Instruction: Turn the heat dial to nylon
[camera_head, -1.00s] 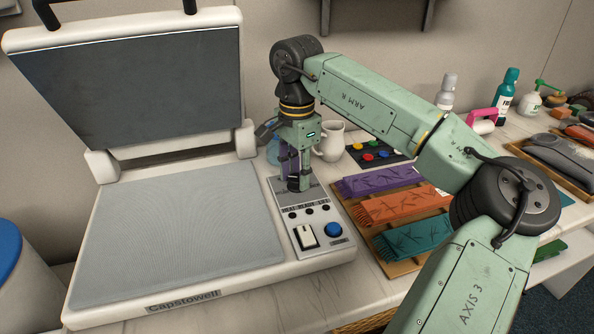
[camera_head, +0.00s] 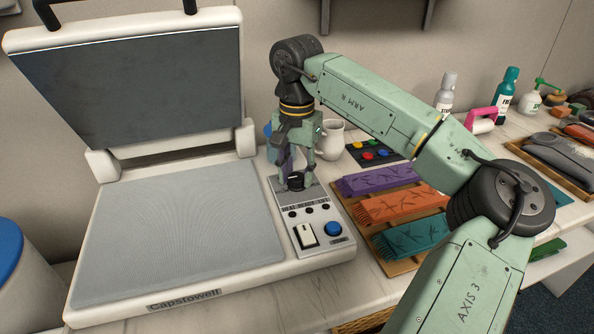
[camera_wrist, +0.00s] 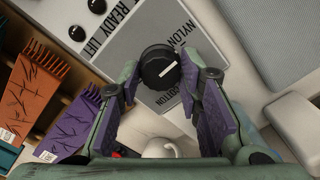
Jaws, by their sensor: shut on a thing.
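The heat dial (camera_wrist: 155,72) is a round black knob on the heat press's grey control panel (camera_head: 315,220). In the wrist view it has a white line slanting to the upper right. The label NYLON (camera_wrist: 181,34) is printed above and right of it, and a label ending in COTTON (camera_wrist: 182,98) below and right. Which label the line marks is hard to tell. My gripper (camera_head: 297,186) points down over the panel. It is shut on the dial, with one purple-padded finger on each side. In the head view the fingers partly hide the dial.
The press lid (camera_head: 130,90) stands open behind the platen (camera_head: 180,235). A white rocker switch (camera_head: 306,236) and blue button (camera_head: 333,229) lie in front of the dial. A white mug (camera_head: 329,140) stands close behind my gripper; folded scarves (camera_head: 405,203) lie to the right.

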